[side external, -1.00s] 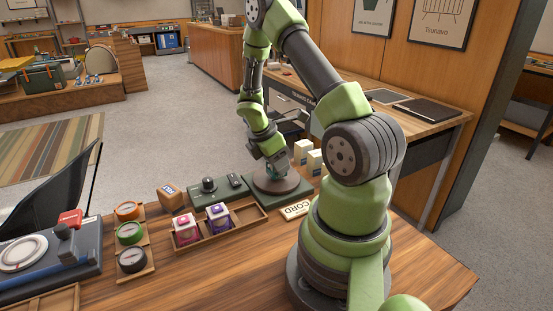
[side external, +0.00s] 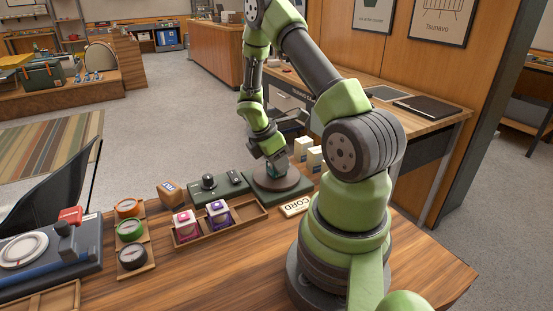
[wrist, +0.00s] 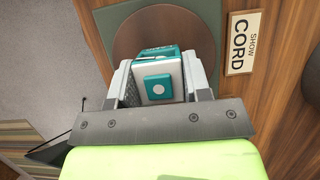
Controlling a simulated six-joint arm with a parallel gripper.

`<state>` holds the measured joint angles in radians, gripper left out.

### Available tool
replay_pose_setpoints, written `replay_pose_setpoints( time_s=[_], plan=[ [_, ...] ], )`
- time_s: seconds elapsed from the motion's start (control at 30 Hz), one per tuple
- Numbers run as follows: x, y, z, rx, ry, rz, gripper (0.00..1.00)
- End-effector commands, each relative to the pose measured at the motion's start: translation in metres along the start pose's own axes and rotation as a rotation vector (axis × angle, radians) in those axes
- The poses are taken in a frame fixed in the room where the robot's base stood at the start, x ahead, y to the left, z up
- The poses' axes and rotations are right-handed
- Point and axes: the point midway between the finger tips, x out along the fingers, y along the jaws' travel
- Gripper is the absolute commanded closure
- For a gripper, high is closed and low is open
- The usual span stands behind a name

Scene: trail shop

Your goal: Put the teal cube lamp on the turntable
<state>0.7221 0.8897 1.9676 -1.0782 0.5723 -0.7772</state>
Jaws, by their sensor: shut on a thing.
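The teal cube lamp (wrist: 158,80) is between the fingers of my gripper (wrist: 160,92) in the wrist view, with a pale face and a teal button toward the camera. In the side view my gripper (side external: 276,162) is over the turntable (side external: 268,184), and only a small teal part of the lamp (side external: 275,170) shows. The turntable is a round brown disc on a dark green base; its disc also shows behind the lamp in the wrist view (wrist: 128,42). The lamp is at or just above the disc; I cannot tell whether it touches.
A wooden tray (side external: 247,216) with a pink cube lamp (side external: 186,226) and a purple one (side external: 219,215) stands in front of the turntable. A CORD sign (side external: 296,206) lies right of it. Cream boxes (side external: 314,158) stand behind. A control with a knob (side external: 208,183) is at left.

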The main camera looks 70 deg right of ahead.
Motion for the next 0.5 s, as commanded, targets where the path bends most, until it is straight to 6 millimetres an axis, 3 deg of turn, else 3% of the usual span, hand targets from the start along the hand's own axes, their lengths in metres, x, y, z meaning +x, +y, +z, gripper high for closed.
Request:
replay_pose_setpoints(
  time_s=[0.23,0.27,0.37,0.5],
  plan=[
    [0.0001,0.0001,0.0,0.0,0.0,0.0,0.81],
    [0.0001,0.0001,0.0,-0.001,0.0,0.0,0.51],
    [0.0001,0.0001,0.0,-0.001,0.0,0.0,0.28],
    [0.0001,0.0001,0.0,-0.001,0.0,0.0,0.26]
  ],
)
